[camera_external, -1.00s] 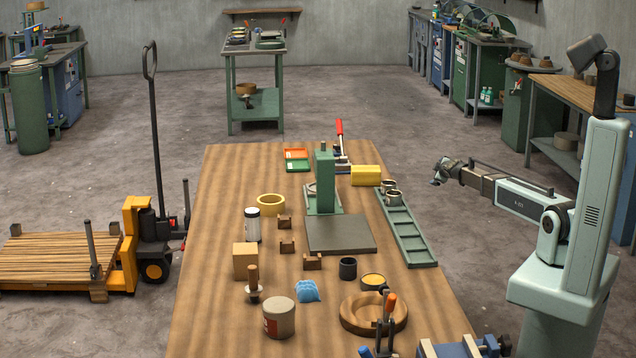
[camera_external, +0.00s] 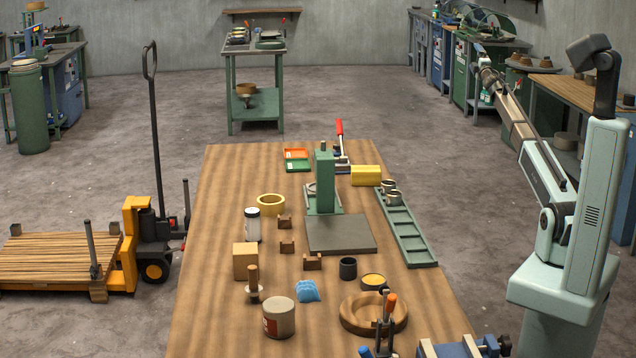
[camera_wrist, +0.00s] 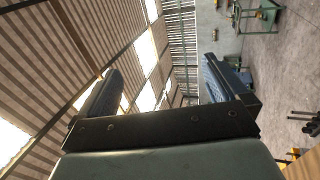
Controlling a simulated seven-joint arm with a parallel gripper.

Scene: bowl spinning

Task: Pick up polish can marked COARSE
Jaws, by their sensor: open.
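No COARSE marking is readable on any can. Two small silvery cans, a rear one (camera_external: 388,186) and a front one (camera_external: 394,198), stand at the far end of the green compartmented tray (camera_external: 412,238) on the right side of the bench. A larger pale can with a red label (camera_external: 279,318) stands near the front, and a low tin with a yellow top (camera_external: 373,281) lies beyond the wooden ring. My gripper (camera_external: 476,54) is raised high, right of and far above the tray. In the wrist view its fingers (camera_wrist: 162,66) are apart with nothing between them.
A green press-like stand (camera_external: 325,182) rises mid-bench behind a dark plate (camera_external: 341,235). Upright tools (camera_external: 388,318) and a blue vise (camera_external: 462,348) stand at the front right. A yellow block (camera_external: 366,175) sits behind the tray. The air around my gripper looks clear.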

